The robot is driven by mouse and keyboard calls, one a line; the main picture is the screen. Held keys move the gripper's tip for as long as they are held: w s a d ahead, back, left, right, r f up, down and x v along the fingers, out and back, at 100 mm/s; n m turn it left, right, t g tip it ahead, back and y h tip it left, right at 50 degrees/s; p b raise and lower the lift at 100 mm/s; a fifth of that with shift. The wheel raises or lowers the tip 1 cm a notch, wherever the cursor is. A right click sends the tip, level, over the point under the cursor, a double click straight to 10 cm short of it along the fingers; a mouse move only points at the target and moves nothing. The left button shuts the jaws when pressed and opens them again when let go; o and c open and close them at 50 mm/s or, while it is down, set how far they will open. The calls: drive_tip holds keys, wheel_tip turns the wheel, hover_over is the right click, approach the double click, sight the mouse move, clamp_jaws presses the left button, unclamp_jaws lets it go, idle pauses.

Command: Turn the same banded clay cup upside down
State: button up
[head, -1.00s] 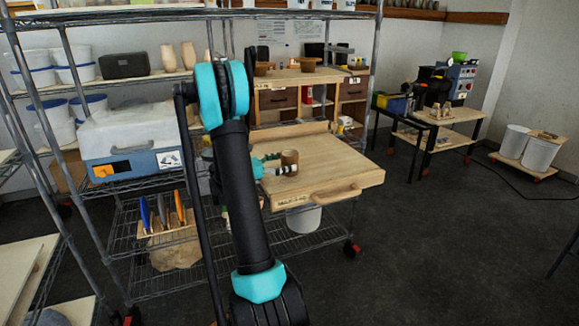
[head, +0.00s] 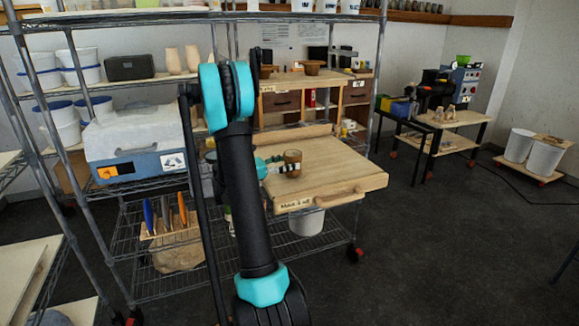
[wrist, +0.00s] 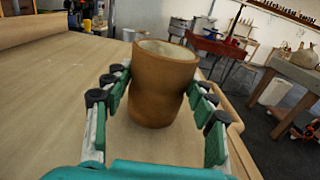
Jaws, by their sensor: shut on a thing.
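The clay cup (head: 292,158) is brown and stands over the wooden board (head: 340,182) of the cart, near its left side. In the wrist view the cup (wrist: 160,88) sits between the two jointed fingers of my gripper (wrist: 158,112), which is shut on its sides. Its pale open rim faces up, so it is mouth-up with a slight lean. I cannot make out a band on it. I cannot tell whether its base touches the board. In the head view my gripper (head: 278,165) reaches the cup from the left, partly hidden by my arm.
The board has free room right of the cup, with a handle (head: 338,198) at its front edge. Behind it stands a wooden shelf unit (head: 318,80) with a brown bowl (head: 312,67) on top. A blue-and-white box (head: 135,140) stands on the wire rack at left.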

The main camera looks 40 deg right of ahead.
wheel_tip(320, 180, up, 19)
drive_tip(key=w+a+f+n+t+y, duration=0.2)
drive_tip(key=w+a+f+n+t, duration=0.4)
drive_tip(key=w, duration=0.4)
drive_tip(key=w+a+f+n+t+y, duration=0.1)
drive_tip(key=w+a+f+n+t, duration=0.35)
drive_tip(key=w+t, duration=0.5)
drive_tip(key=w+a+f+n+t+y, duration=0.2)
drive_tip(key=a+y, duration=0.3)
drive_tip(key=a, duration=0.4)
drive_tip(key=w+a+f+n+t+y, duration=0.2)
drive_tip(key=a+f+n+y, duration=0.2)
drive_tip(key=a, duration=0.5)
drive_tip(key=w+a+f+n+t+y, duration=0.2)
drive_tip(key=w+a+f+n+y, duration=0.1)
drive_tip(key=a, duration=0.6)
drive_tip(key=f+n+y, duration=0.1)
drive_tip(key=y, duration=0.1)
drive_tip(key=shift+f+y, duration=0.3)
drive_tip(key=shift+f, duration=0.1)
drive_tip(key=shift+t, duration=0.25)
